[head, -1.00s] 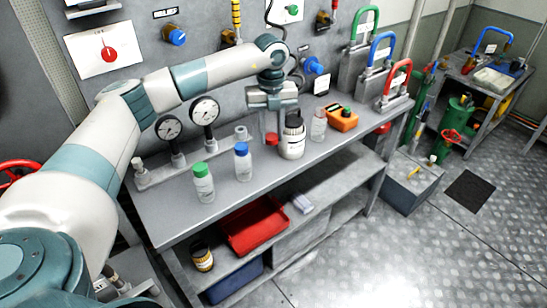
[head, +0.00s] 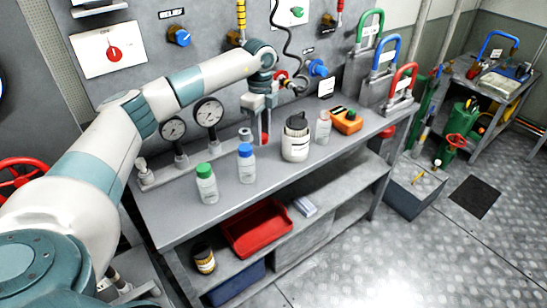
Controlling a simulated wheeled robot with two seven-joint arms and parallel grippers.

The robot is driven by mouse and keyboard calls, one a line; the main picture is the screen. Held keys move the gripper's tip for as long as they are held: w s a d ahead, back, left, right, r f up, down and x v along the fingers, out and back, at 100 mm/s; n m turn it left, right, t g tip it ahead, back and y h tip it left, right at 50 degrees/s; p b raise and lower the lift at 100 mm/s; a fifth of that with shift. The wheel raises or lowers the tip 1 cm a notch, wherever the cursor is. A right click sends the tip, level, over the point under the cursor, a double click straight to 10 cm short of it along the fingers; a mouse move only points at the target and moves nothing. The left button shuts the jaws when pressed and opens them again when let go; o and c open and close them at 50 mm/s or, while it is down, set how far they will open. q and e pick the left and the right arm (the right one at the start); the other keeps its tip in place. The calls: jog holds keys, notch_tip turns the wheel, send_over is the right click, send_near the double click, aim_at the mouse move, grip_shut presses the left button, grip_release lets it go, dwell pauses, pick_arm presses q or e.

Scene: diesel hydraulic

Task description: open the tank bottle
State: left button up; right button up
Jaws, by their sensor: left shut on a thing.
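My left gripper (head: 264,139) points down over the back of the workbench, its fingers shut on a small red piece (head: 265,138) that looks like a cap. Whether the red piece touches the bench is unclear. Just right stands a white bottle with a dark top (head: 295,140), upright and apart from the gripper. Right of it is a clear, pinkish bottle (head: 323,128) with no coloured cap visible. Left of the gripper stand a blue-capped bottle (head: 246,165) and a green-capped bottle (head: 206,185). Labels are too small to read, so I cannot tell which is the tank bottle. My right gripper is out of view.
Two gauges (head: 209,112) stand behind the bottles on the left. An orange device (head: 347,121) and coloured-handled padlock shapes (head: 400,85) occupy the right end. A red tray (head: 256,228) lies on the lower shelf. The bench front (head: 225,212) is clear.

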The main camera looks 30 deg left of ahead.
pick_arm(q)
jog(key=p, duration=0.2)
send_over(263, 164)
notch_tip(263, 164, down, 5)
jog(key=shift+s+f, duration=0.15)
jog(key=shift+f, duration=0.4)
jog(key=shift+f, duration=0.25)
jog(key=shift+f+p, duration=0.75)
jog(key=shift+f, duration=0.85)
jog(key=shift+f, duration=0.15)
jog(key=o, duration=0.9)
jog(key=shift+c, duration=0.2)
